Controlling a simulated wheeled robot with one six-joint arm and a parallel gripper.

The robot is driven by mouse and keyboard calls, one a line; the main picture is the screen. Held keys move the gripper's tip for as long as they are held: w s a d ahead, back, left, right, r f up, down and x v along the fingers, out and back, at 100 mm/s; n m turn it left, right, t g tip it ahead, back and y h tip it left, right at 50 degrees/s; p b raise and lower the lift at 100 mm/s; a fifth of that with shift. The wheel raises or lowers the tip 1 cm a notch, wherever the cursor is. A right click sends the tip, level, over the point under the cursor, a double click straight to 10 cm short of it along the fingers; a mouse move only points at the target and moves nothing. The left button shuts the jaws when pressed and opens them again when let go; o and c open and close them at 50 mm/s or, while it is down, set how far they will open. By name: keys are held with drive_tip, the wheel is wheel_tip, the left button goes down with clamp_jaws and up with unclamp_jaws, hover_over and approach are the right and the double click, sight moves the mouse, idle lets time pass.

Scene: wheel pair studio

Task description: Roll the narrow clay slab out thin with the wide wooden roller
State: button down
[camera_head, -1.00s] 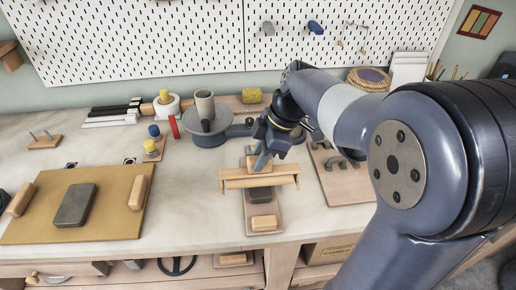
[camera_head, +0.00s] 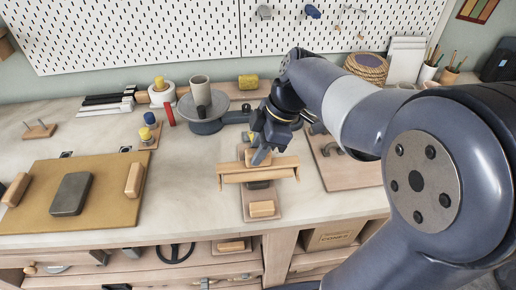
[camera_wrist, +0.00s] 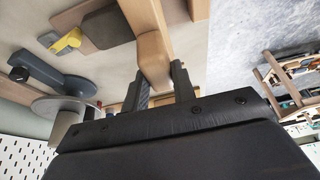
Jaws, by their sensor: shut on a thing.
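The wide wooden roller (camera_head: 232,174) lies crosswise over the narrow board (camera_head: 249,213) in the head view. My gripper (camera_head: 257,161) is shut on its middle from above; the wrist view shows the wood (camera_wrist: 150,45) between the fingers (camera_wrist: 160,92). The narrow clay slab (camera_head: 258,185) is a small dark grey piece whose front part shows below the roller; the rest is hidden. I cannot tell whether the roller touches it. A wooden block (camera_head: 262,209) sits on the board in front of the slab.
At left, a tan board (camera_head: 40,222) carries a larger grey slab (camera_head: 72,193) between two wooden blocks. A banding wheel (camera_head: 203,112) with a cup stands behind. A board with dark tools (camera_head: 345,176) lies at right. The table between the boards is clear.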

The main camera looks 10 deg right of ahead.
drive_tip(key=shift+f, duration=0.1)
idle(0.3)
drive_tip(key=shift+f+b, duration=0.75)
idle(0.5)
drive_tip(key=w, duration=0.4)
drive_tip(key=shift+w+p, duration=0.3)
drive_tip(key=shift+p, duration=0.1)
idle(0.6)
